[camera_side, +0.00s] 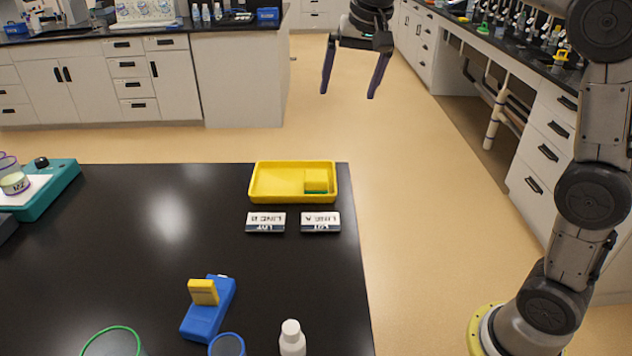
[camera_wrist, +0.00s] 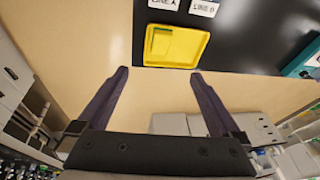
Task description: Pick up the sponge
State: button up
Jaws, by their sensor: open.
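The sponge (camera_side: 316,180) is a small yellow block with a green underside. It lies inside the yellow tray (camera_side: 262,185), toward the tray's right end in the side view. In the wrist view the sponge (camera_wrist: 161,41) shows at the left part of the tray (camera_wrist: 188,48), its colour close to the tray's. My gripper (camera_side: 347,95) is open and empty, fingers pointing down. It hangs well above the tray's height and looks to be beyond the table edge. In the wrist view its fingertips (camera_wrist: 159,73) frame bare floor just short of the tray.
Two labelled cards (camera_side: 293,223) lie beside the tray. A blue device with a yellow block (camera_side: 203,291), a white bottle (camera_side: 292,340) and round containers stand nearer the camera. A teal instrument (camera_side: 45,190) is at left. The table's middle is clear.

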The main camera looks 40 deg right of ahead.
jog(key=w+d+f+g, duration=0.1)
jog(key=w+f, duration=0.4)
jog(key=w, duration=0.2)
jog(key=g, duration=0.2)
send_over(316, 176)
jog(key=shift+m, duration=0.4)
jog(key=f, duration=1.1)
jog(key=s+f, duration=0.1)
jog(key=f, duration=0.4)
jog(key=shift+a+f, duration=0.35)
jog(key=shift+f, duration=0.05)
jog(key=shift+w+d+f, duration=0.15)
jog(key=shift+w+f, duration=0.05)
jog(key=shift+f, duration=0.85)
jog(key=shift+w+d+f, duration=0.1)
jog(key=shift+w+f, duration=0.05)
jog(key=shift+f, duration=0.95)
jog(key=shift+w+d+f, duration=0.15)
jog(key=shift+w+f, duration=0.05)
jog(key=shift+f, duration=0.85)
jog(key=shift+c, duration=0.2)
jog(key=c, duration=1.3)
jog(key=shift+r, duration=0.2)
